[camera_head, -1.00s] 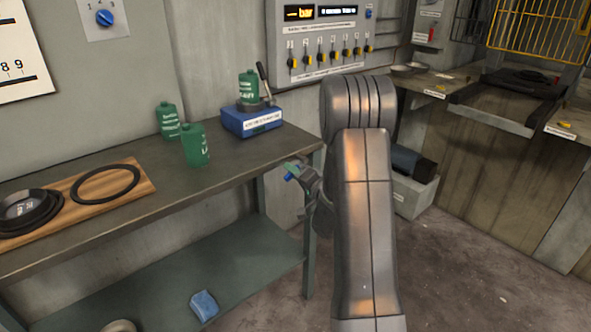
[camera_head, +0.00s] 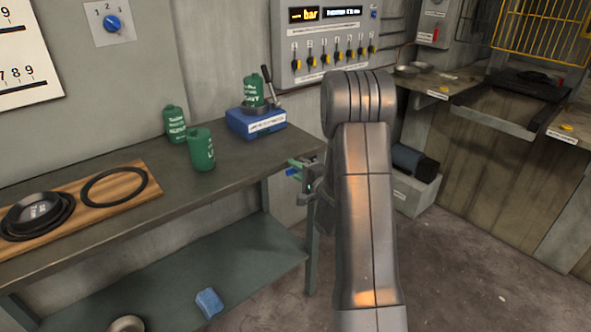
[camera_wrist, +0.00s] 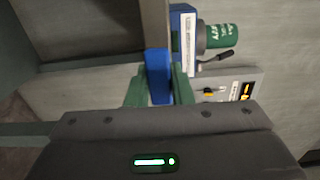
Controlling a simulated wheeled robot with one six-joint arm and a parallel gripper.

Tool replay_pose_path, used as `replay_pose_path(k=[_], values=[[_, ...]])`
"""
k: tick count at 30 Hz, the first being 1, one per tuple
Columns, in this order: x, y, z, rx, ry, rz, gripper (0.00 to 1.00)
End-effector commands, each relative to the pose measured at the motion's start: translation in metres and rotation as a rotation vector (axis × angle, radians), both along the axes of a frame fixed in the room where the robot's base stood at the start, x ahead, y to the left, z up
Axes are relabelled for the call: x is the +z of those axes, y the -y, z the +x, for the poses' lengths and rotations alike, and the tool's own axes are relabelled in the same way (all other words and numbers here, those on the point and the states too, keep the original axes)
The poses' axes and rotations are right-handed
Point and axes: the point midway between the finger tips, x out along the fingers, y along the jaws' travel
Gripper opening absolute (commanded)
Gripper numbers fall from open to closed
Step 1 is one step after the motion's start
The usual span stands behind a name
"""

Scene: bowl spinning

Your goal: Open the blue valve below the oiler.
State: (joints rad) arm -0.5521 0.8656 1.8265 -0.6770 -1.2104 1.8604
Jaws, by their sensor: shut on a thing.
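The oiler is a blue box (camera_head: 256,123) with a white label, a green bottle (camera_head: 253,90) and a lever on top, at the right end of the workbench. A small blue part, which looks like the valve handle (camera_head: 291,172), shows just below the bench top near its right end. My gripper (camera_head: 298,168) is there, partly hidden behind my arm. In the wrist view, its green fingers (camera_wrist: 160,90) are shut on the blue handle (camera_wrist: 159,72), one on each side. The oiler box also shows there (camera_wrist: 186,38). The valve body cannot be made out.
Two green bottles (camera_head: 201,150) stand on the workbench (camera_head: 110,225), with a wooden board (camera_head: 150,190) holding black rings to the left. A blue sponge (camera_head: 209,303) lies on the lower shelf. A switch panel (camera_head: 327,50) hangs behind. Open floor lies to the right.

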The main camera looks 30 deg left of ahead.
Motion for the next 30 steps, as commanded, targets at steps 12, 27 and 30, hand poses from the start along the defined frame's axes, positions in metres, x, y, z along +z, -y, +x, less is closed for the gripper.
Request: replay_pose_path(k=[12, 27, 30], values=[[0.000, 0.000, 0.000, -0.002, -0.003, 0.002, 0.38], [0.000, 0.018, -0.006, -0.003, -0.002, 0.001, 0.42], [0.000, 0.038, -0.014, -0.005, -0.002, 0.000, 0.42]])
